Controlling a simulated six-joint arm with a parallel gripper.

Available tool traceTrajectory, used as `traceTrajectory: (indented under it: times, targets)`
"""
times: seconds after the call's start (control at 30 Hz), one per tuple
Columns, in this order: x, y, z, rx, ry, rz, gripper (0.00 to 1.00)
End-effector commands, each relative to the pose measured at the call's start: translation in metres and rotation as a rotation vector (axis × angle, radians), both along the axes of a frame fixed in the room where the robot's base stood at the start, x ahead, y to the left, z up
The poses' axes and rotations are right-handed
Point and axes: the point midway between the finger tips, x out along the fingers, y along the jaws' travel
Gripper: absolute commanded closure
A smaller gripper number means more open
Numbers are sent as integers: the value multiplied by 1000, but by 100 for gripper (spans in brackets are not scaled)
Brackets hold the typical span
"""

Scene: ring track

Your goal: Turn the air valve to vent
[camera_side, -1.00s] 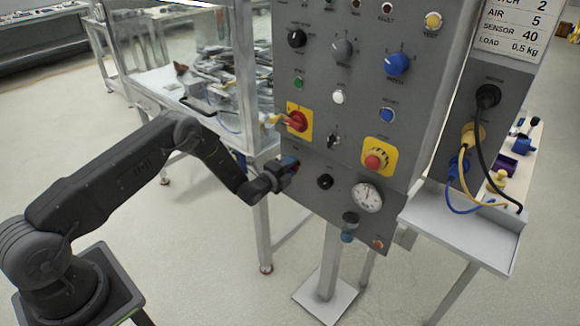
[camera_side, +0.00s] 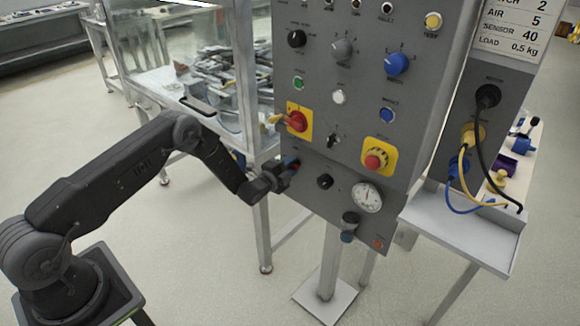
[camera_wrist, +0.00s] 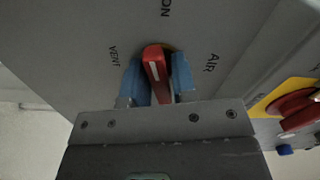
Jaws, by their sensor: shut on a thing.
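The air valve's red handle (camera_wrist: 154,66), with a white line on it, sits on the grey panel (camera_wrist: 90,30) in the wrist view. The label VENT is to its left, ON above it and AIR to its right. The white-marked end points up, near ON and a little to its left. My gripper (camera_wrist: 159,82) is shut on the handle, one blue fingertip on each side. In the side view my gripper (camera_side: 287,172) is at the lower left of the panel, and it mostly hides the valve.
A red rotary switch on a yellow plate (camera_side: 298,120) is just above my gripper. A black knob (camera_side: 325,181), a pressure gauge (camera_side: 366,197) and a red emergency button (camera_side: 375,161) are to its right. A glass-walled cell (camera_side: 235,60) stands behind on the left.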

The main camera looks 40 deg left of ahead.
Motion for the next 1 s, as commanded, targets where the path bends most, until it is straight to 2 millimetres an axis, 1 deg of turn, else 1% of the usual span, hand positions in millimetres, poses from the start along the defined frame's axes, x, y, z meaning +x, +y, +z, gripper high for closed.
traceTrajectory:
  times: [1.0]
  targets:
    - [0,1,-1,-958,1,2,98]
